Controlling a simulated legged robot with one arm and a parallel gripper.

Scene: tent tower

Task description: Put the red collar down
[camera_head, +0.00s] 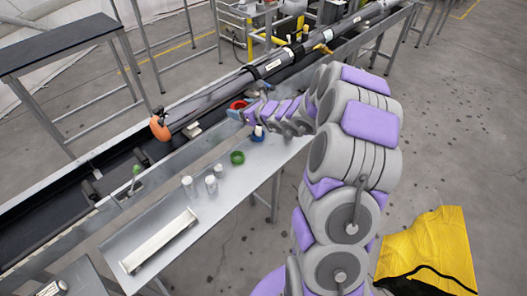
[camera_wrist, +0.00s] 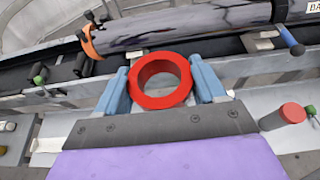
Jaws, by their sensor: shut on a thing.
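The red collar (camera_wrist: 160,80) is a thick red ring in the middle of the wrist view. My gripper (camera_wrist: 163,84) is shut on it, with one blue finger on each side. In the head view the collar (camera_head: 238,104) shows small at the end of my arm, and my gripper (camera_head: 243,108) is partly hidden by the arm links. The collar appears over the area between the long trough and the metal side table (camera_head: 235,181). I cannot tell whether it touches a surface.
A green ring (camera_head: 237,158) and several small pale cylinders (camera_head: 211,184) stand on the side table, with a long pale tray (camera_head: 160,240) in front. A long grey tube (camera_head: 220,92) with an orange collar (camera_head: 159,126) lies along the trough. A yellow cloth (camera_head: 430,250) is at lower right.

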